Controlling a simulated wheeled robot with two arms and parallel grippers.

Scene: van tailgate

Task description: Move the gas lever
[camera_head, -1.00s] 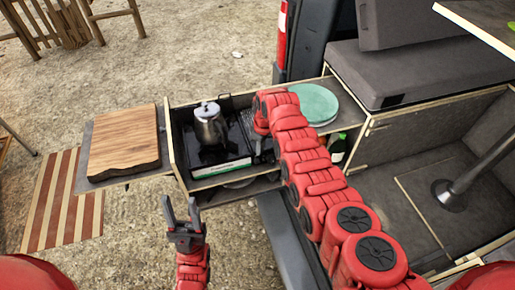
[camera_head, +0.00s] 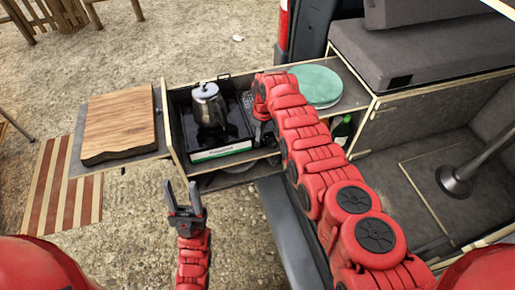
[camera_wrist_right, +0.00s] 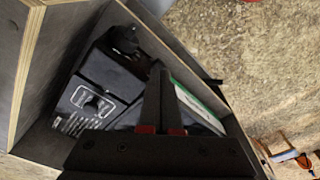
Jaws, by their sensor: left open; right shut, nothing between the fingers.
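The black camping stove (camera_head: 222,133) sits in the pulled-out drawer, with a green-and-white strip on its front and a metal kettle (camera_head: 207,106) on top. In the right wrist view, the stove's dark end box (camera_wrist_right: 108,78) shows a plate with a cut-out and slots. I cannot make out the gas lever for certain. My right gripper (camera_wrist_right: 161,82) is shut and empty, pointing at the stove's front end beside the strip; contact cannot be told. In the head view my right arm hides its fingers. My left gripper (camera_head: 182,197) is open and empty, in front of the drawer.
A wooden board (camera_head: 119,124) lies on the side shelf at left. Green plates (camera_head: 316,86) lie on the counter right of the stove, behind my right arm. A green bottle (camera_head: 341,131) stands below. The drawer's wooden walls surround the stove closely.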

